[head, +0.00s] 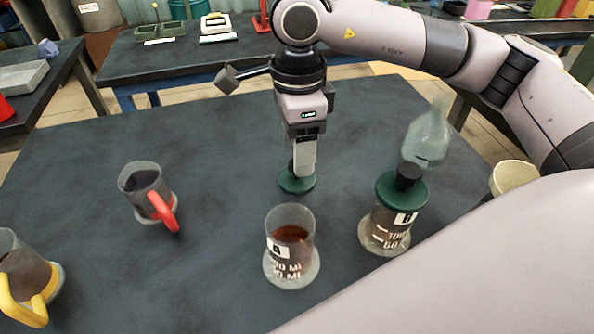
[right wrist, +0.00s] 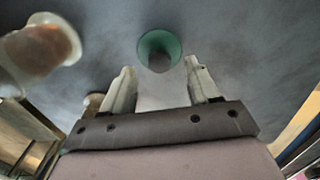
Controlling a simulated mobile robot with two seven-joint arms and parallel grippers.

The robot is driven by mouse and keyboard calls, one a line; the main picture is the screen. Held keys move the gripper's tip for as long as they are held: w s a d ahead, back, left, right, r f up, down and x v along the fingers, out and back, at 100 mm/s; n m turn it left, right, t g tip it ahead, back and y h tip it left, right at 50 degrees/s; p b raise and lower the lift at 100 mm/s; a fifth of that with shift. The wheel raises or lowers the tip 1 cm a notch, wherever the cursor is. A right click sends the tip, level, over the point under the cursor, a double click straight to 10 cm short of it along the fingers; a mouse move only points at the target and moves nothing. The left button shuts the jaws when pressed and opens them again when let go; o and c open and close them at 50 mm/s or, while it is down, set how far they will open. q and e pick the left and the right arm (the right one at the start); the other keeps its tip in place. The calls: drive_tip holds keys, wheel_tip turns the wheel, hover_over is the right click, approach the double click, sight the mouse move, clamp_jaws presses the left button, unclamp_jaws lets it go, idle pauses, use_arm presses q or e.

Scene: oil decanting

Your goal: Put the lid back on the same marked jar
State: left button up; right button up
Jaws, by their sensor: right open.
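A loose green lid (head: 297,183) lies on the dark table, behind the jar marked A. It also shows in the right wrist view (right wrist: 150,40) with its dark knob towards the gripper. My right gripper (head: 302,168) points down just over this lid and is open. Its two fingers (right wrist: 160,75) are apart with nothing between them. Jar A (head: 291,247) is clear, has no lid and holds brown liquid. Jar B (head: 386,228), to its right, wears a green lid with a black knob (head: 408,177). My left gripper is not in view.
A pitcher with a red handle (head: 147,192) and one with a yellow handle (head: 28,275) stand at the left. A clear bottle (head: 427,136) and a cream bowl (head: 514,177) stand right of my gripper. The table between the red-handled pitcher and my gripper is clear.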

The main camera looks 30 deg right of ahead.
drive_tip(key=shift+f, duration=1.6)
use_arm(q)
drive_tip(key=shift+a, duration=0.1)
use_arm(e)
drive_tip(key=c, duration=1.1)
drive_tip(key=shift+a+r, duration=0.1)
drive_tip(key=shift+r, duration=0.05)
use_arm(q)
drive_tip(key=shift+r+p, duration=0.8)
use_arm(e)
wheel_tip(320, 180, up, 20)
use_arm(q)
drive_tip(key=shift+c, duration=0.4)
